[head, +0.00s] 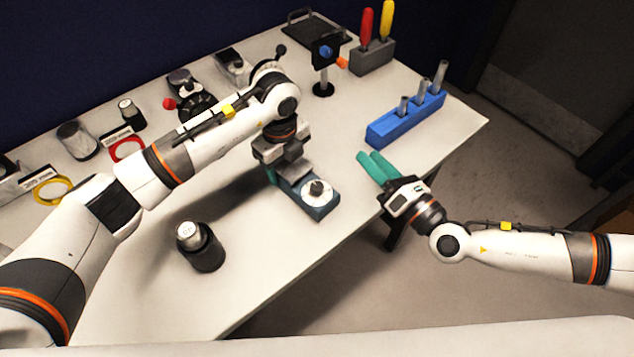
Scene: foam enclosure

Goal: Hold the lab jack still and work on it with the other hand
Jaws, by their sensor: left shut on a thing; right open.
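The lab jack (321,207) appears as a low teal block with a round pale dial and a dark knob (317,187) on its near end. It sits on the white table near the front edge. My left gripper (283,174) comes down over its far end and is shut on it. The gripper and wrist hide that end, so the exact contact does not show. My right gripper (372,167) has green fingers. It is open and empty, to the right of the lab jack and apart from it, by the table's front edge.
A blue rack (405,121) with several grey tubes stands at the right. A black jar (200,248) with a silver top stands at the near left. A grey holder (372,58) with red and yellow handles is at the back. Table between jar and lab jack is clear.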

